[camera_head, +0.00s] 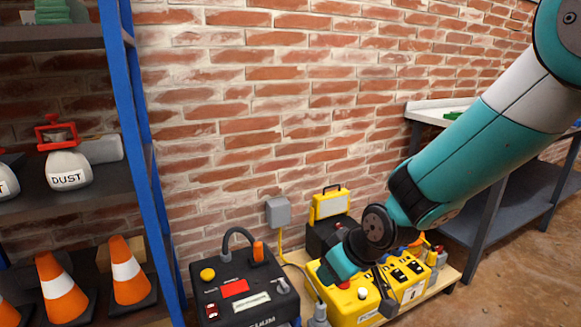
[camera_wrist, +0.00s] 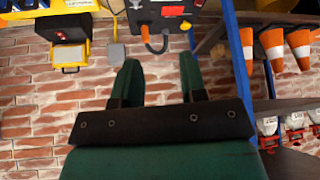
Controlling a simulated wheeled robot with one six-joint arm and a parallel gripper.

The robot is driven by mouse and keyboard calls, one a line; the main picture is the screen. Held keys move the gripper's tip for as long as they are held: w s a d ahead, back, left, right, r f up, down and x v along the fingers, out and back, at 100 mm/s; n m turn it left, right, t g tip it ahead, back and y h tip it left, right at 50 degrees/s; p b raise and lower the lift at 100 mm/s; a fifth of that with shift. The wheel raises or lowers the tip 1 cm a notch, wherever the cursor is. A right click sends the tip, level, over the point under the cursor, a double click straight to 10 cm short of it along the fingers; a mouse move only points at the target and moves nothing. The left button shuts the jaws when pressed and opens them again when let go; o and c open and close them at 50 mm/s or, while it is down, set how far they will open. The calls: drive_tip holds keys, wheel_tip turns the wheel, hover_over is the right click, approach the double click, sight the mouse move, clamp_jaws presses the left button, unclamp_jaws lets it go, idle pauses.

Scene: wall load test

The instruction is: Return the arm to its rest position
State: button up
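My gripper (camera_wrist: 158,66) shows in the wrist view with its two dark green fingers spread apart. Nothing is between them, and brick wall lies beyond. In the head view my teal arm (camera_head: 480,150) reaches from the upper right down to the left. Its wrist end (camera_head: 342,262) is in front of the yellow equipment low by the wall. The fingers cannot be made out clearly there.
A black vacuum unit (camera_head: 238,286) and yellow machines (camera_head: 352,304) stand on a low wooden platform. A grey wall box (camera_head: 278,211) has a yellow cable. A blue-framed shelf (camera_head: 138,130) holds cones and dust containers at left. A dark table (camera_head: 480,215) stands at right.

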drive_tip(key=s+d+r+g, duration=0.2)
drive_tip(key=s+r, duration=0.2)
drive_tip(key=s, duration=0.4)
drive_tip(key=s+d+r+m+g, duration=0.1)
drive_tip(key=s+d+r, duration=0.1)
drive_tip(key=s+r, duration=0.4)
drive_tip(key=s+d+r+g, duration=0.2)
drive_tip(key=s+r, duration=0.1)
drive_tip(key=s, duration=0.6)
wheel_tip(320, 180, up, 28)
drive_tip(key=p, duration=2.8)
drive_tip(key=shift+s+d+r, duration=0.15)
drive_tip(key=shift+s+d, duration=0.05)
drive_tip(key=shift+s, duration=0.15)
